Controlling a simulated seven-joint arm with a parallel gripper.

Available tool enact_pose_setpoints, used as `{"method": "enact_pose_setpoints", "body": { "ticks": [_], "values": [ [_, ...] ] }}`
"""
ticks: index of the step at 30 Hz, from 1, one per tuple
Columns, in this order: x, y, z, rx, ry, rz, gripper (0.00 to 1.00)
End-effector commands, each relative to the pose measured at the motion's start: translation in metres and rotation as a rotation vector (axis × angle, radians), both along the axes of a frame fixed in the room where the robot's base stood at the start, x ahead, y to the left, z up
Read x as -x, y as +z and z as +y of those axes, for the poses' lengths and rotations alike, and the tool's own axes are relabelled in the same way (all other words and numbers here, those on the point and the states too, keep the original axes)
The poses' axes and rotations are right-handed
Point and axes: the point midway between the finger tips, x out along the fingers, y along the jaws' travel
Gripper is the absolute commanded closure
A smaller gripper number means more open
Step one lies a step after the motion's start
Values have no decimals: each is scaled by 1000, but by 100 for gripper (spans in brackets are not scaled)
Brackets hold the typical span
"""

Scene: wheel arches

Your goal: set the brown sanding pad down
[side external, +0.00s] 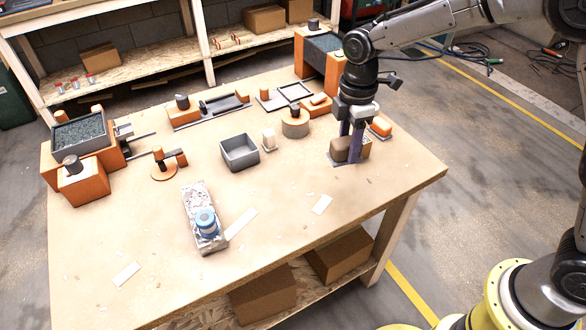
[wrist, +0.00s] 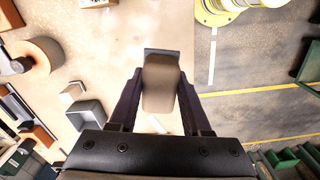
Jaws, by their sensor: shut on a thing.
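The brown sanding pad (side external: 340,150) is near the right end of the wooden table, with a flat grey piece under its brown body. In the wrist view the brown body (wrist: 160,85) lies between the two dark fingers, and the grey piece shows at its far end. My gripper (side external: 350,148) points down and is shut on the pad. The pad is at or very close to the table top; I cannot tell whether it touches. The fingers hide part of it.
The table's front right is mostly clear.

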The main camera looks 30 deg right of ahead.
Motion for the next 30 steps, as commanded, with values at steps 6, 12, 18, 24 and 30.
{"method": "enact_pose_setpoints", "body": {
  "ticks": [6,12,18,24,30],
  "values": [
    [2,1,13,1,26,1,100],
    [2,0,12,0,24,1,100],
    [-17,-9,18,1,23,1,100],
    [-53,-27,29,1,23,1,100],
    [-88,-43,40,0,23,0,100]
  ]
}}
